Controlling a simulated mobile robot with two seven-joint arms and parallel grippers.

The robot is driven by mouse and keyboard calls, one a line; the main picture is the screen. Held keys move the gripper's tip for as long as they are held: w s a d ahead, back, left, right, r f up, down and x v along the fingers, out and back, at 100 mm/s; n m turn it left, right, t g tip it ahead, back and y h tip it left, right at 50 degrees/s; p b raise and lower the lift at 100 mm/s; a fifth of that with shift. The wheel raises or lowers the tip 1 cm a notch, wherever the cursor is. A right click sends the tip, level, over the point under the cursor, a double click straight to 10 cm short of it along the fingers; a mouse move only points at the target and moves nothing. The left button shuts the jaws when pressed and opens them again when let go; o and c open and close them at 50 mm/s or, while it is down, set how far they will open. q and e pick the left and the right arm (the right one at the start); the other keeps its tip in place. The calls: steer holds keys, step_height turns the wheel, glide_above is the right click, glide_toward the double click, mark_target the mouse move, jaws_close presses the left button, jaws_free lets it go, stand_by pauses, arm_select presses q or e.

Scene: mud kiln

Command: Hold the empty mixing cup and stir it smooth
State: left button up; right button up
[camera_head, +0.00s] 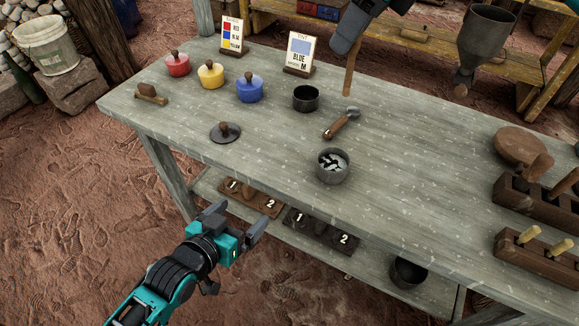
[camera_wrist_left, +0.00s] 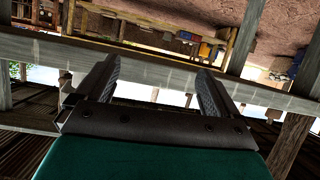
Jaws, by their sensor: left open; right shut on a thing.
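A dark cup (camera_head: 306,104) stands upright on the table; its inside looks dark, and I cannot tell if it is empty. A grey cup (camera_head: 333,178) stands nearer the front edge with black and pale pieces in it. My right gripper (camera_head: 348,42) is at the top of the head view, shut on a wooden stick (camera_head: 349,80) that points down, to the right of the dark cup and apart from it. My left gripper (camera_head: 238,218) is open and empty, in front of the table edge; its fingers also show in the left wrist view (camera_wrist_left: 158,75).
Red (camera_head: 177,66), yellow (camera_head: 210,76) and blue (camera_head: 250,90) lidded pots stand at the back left. A loose lid (camera_head: 225,133) and a scoop (camera_head: 341,124) lie on the table (camera_head: 425,170). Wooden racks (camera_head: 535,255) stand at right. Numbered boards (camera_head: 320,230) lie on the lower shelf.

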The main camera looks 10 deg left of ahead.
arm_select(q)
steer(key=w+d+r+h, duration=0.1)
steer(key=w+r, duration=0.1)
steer(key=w+r+t, duration=0.1)
steer(key=r, duration=0.1)
steer(key=w+d+r+m+t+h, duration=0.1)
steer(key=w+r, duration=0.1)
steer(key=shift+w+d+r+h, duration=0.3)
steer(key=shift+w+r, duration=0.05)
steer(key=shift+r, duration=0.05)
steer(key=m+g+h, duration=0.1)
steer(key=m+h, duration=0.4)
steer(key=h, duration=0.1)
glide_toward(323, 168)
steer(key=shift+w+d, duration=0.3)
steer(key=shift+w, duration=0.3)
steer(key=shift+d, duration=0.2)
steer(key=x, duration=1.1)
steer(key=shift+w+d+f, duration=0.1)
steer(key=shift+w+f, duration=0.05)
steer(key=shift+w, duration=0.1)
